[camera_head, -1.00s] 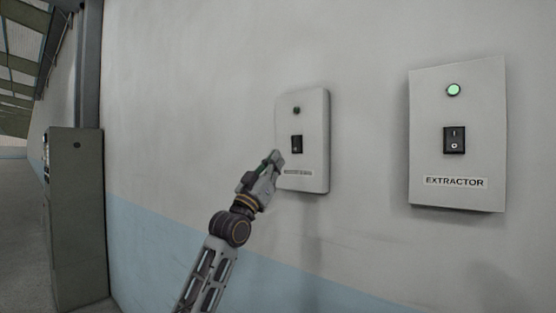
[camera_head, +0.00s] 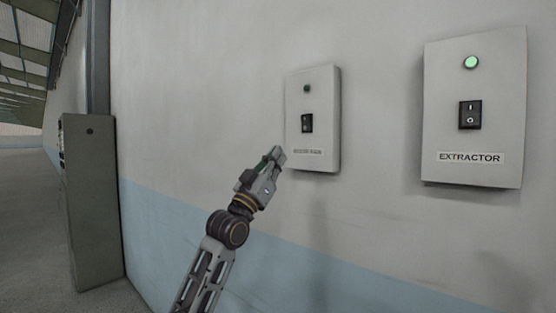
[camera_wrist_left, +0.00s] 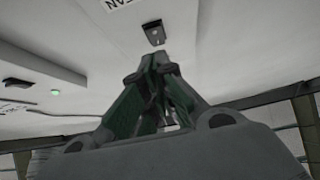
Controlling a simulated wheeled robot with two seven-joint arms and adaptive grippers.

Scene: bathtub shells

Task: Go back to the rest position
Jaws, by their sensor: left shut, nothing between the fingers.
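My left gripper (camera_head: 275,158) is in front of the wall, just below and left of the smaller switch box (camera_head: 328,117). It is shut and empty. In the left wrist view its green-sided fingers (camera_wrist_left: 158,68) meet at the tips, with a black rocker switch (camera_wrist_left: 153,32) beyond them. The smaller box carries a dark round lamp, a black rocker switch (camera_head: 307,123) and a label too small to read for certain. My right gripper is in neither view.
An EXTRACTOR box (camera_head: 473,108) with a lit green lamp (camera_head: 471,62) and a black rocker switch hangs to the right. A grey cabinet (camera_head: 92,205) stands at the left by a dark post. Open floor (camera_head: 30,220) lies left of the cabinet.

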